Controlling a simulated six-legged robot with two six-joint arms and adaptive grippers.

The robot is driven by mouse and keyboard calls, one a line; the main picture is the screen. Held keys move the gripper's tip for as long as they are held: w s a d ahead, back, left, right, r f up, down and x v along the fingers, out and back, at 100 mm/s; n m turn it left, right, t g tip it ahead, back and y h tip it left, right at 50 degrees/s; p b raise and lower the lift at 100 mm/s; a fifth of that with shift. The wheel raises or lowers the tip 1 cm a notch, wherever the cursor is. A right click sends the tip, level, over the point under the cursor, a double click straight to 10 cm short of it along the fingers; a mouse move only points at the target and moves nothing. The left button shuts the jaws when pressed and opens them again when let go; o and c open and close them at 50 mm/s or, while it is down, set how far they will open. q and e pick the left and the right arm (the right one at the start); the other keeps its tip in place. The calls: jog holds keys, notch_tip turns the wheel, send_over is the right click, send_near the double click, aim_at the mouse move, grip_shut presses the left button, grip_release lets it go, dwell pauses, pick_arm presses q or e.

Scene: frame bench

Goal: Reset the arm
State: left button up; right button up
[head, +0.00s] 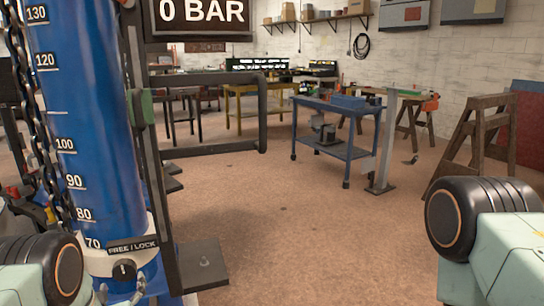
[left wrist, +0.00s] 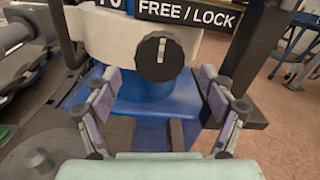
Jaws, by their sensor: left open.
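A black FREE / LOCK knob (head: 123,271) sits on a white collar (head: 100,262) at the foot of a tall blue cylinder (head: 95,130) with a white number scale. In the left wrist view the knob (left wrist: 159,56) is straight ahead, below its label (left wrist: 190,14). My left gripper (left wrist: 158,76) is open and empty, its two fingers spread to either side, just below the knob. I see no contact with the knob. In the head view the left gripper (head: 122,291) shows small at the lower left, under the knob. My right gripper is not in view.
A display (head: 200,14) reads 0 BAR. A dark chain (head: 32,110) hangs along the cylinder, and a dark bar frame (head: 215,150) stands to its right. A blue cart (head: 340,118) and wooden trestle (head: 475,145) stand farther off.

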aim_at(126, 273)
pick_arm(q)
jog(key=x, duration=0.4)
jog(key=shift+w+a, duration=0.15)
jog(key=shift+w, duration=0.05)
jog(key=shift+w+n, duration=0.15)
jog(key=shift+n, duration=0.15)
jog(key=n+b, duration=0.1)
jog(key=n, duration=0.3)
jog(key=shift+n, duration=0.4)
jog(key=n+b, duration=0.1)
jog(key=n, duration=0.3)
jog(key=n+b, duration=0.1)
jog(key=n, duration=0.4)
jog(key=shift+n+b, duration=0.9)
jog(key=shift+n, duration=1)
jog(key=shift+r, duration=0.1)
